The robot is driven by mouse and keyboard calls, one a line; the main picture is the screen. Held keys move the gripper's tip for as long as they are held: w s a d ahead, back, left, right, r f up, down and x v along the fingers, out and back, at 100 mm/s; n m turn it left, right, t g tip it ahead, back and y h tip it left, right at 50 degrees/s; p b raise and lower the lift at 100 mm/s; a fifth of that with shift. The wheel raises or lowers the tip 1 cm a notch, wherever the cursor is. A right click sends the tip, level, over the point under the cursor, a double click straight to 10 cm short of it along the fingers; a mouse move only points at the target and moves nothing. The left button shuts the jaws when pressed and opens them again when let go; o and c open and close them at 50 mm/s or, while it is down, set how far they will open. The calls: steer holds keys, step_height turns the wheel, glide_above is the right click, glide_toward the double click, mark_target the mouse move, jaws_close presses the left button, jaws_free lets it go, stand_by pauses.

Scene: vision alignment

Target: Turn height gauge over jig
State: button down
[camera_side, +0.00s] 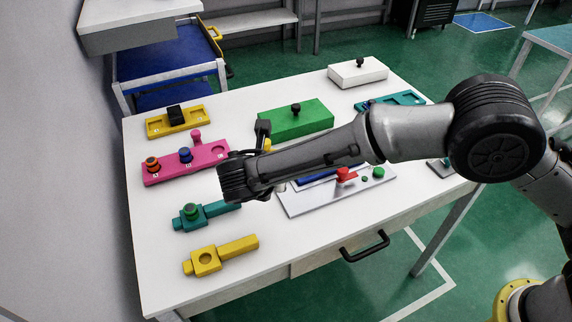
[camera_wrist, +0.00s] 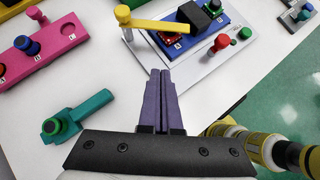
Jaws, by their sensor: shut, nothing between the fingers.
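The height gauge (camera_wrist: 150,24) is a yellow post with a flat arm, beyond my fingertips in the wrist view. Its arm points right and overlaps the left part of the blue jig (camera_wrist: 205,45) in the picture; the gap in height cannot be judged. The jig has lettered places, with a dark block (camera_wrist: 194,17) and a reddish-orange piece (camera_wrist: 170,38) on it. My gripper (camera_wrist: 160,72) is shut and empty, its purple fingers short of the gauge and jig. In the side view my arm hides most of the jig (camera_side: 330,175).
A red knob (camera_wrist: 221,43) and green button (camera_wrist: 245,34) stand on the grey board beside the jig. A teal holder (camera_wrist: 78,117) lies left of my fingers, a pink rack (camera_wrist: 45,45) farther left. In the side view a yellow holder (camera_side: 232,248) lies in front, a green box (camera_side: 300,122) behind.

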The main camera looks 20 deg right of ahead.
steer(key=x, duration=0.9)
steer(key=shift+w+d+f, duration=0.1)
steer(key=shift+d+f, duration=0.05)
steer(key=w+d, duration=0.2)
steer(key=shift+w, duration=0.3)
steer(key=shift+w+d, duration=0.3)
steer(key=shift+w, duration=0.05)
steer(key=shift+w+d+n+t+y, duration=0.15)
steer(key=shift+d+n+t+y, duration=0.15)
steer(key=shift+d+n+y, duration=0.25)
steer(key=shift+a, duration=0.15)
